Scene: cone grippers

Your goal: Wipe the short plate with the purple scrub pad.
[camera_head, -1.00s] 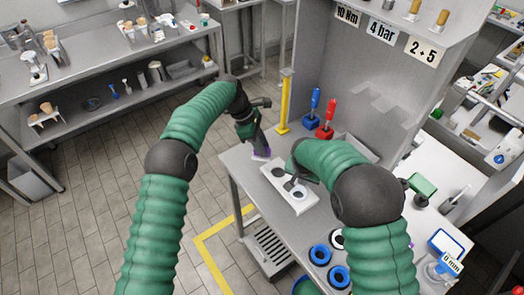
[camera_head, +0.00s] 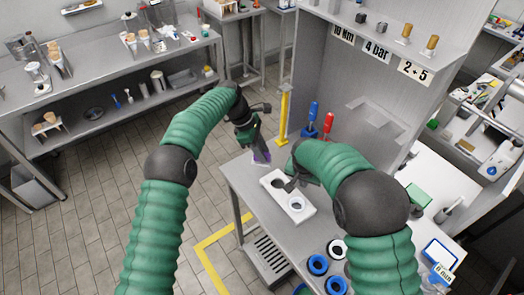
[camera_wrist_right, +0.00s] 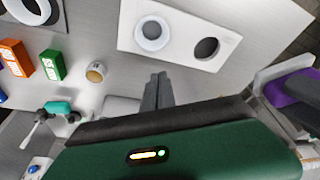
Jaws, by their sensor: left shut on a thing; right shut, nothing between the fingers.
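A white plate (camera_head: 306,213) with two round openings lies on the grey bench; a white ring sits around one of them, and the other is dark. The plate also shows at the top of the right wrist view (camera_wrist_right: 178,41). My left gripper (camera_head: 259,152) is shut on the purple scrub pad (camera_head: 264,157), beside the plate's far left end. The pad is partly hidden by the fingers; whether it touches the bench I cannot tell. The pad shows at the right wrist view's right edge (camera_wrist_right: 291,88). My right gripper (camera_wrist_right: 157,88) is shut and empty, close to the plate.
A blue-handled tool (camera_head: 313,112) and a red-handled one (camera_head: 328,122) stand behind. An orange block (camera_wrist_right: 15,57) and a green block (camera_wrist_right: 51,65) are near my right gripper.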

